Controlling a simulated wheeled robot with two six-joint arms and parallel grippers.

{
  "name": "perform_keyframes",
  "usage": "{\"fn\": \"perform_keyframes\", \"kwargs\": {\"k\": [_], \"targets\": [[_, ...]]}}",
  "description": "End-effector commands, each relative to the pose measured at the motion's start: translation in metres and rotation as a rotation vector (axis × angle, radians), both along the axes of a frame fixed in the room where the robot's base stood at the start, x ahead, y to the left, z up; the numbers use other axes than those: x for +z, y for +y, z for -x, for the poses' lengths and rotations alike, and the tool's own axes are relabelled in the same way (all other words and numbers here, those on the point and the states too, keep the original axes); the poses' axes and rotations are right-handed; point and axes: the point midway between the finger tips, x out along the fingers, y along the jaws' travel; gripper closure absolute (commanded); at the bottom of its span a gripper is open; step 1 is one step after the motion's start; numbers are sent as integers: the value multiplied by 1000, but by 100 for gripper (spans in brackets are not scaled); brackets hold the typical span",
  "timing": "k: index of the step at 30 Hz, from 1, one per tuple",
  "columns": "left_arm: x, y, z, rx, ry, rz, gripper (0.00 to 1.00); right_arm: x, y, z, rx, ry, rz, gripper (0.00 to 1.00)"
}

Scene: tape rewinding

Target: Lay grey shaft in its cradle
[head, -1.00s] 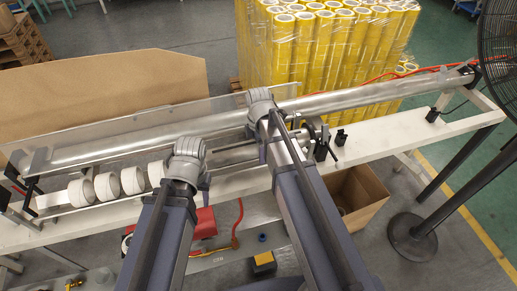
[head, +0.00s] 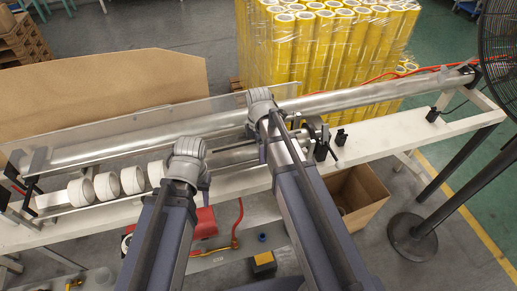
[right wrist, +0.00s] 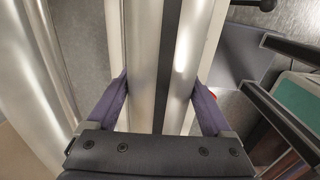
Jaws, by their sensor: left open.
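The grey shaft (head: 238,155) lies along the front of the machine, slanting up to the right, with several white rolls (head: 132,180) toward its left end. A dark bracket (head: 322,143), apparently its cradle, stands near its right end; exact seating there is too small to tell. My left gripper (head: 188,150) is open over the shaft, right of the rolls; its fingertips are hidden. My right gripper (head: 259,98) reaches over the shaft's right part. In the right wrist view its fingers (right wrist: 160,85) stand apart on either side of metal bars; contact is unclear.
A long silver roller (head: 370,95) runs behind the shaft. A white beam (head: 405,132) lies below. Wrapped yellow tubes (head: 330,50) stand behind, a brown panel (head: 100,95) at back left, a cardboard box (head: 352,195) in front, and a black fan (head: 412,237) at right.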

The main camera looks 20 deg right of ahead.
Motion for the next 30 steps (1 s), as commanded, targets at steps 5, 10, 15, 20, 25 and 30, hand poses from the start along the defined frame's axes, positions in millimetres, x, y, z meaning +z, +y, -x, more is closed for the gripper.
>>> {"fn": "perform_keyframes", "kwargs": {"k": [5,10,15,20,25,30], "targets": [[0,0,0,1,0,0,55,0,0,0,0,0,1,0],[7,0,0,0,0,0,55,7,0,0,0,1,1,0],[22,0,0,0,0,0,55,22,0,0,0,0,0,0],[43,0,0,-1,0,0,55,43,0,0,0,0,0,0],[66,0,0,-1,0,0,55,66,0,0,0,0,0,0],[78,0,0,3,0,1,55,78,0,-1,0,0,0,0]]}}
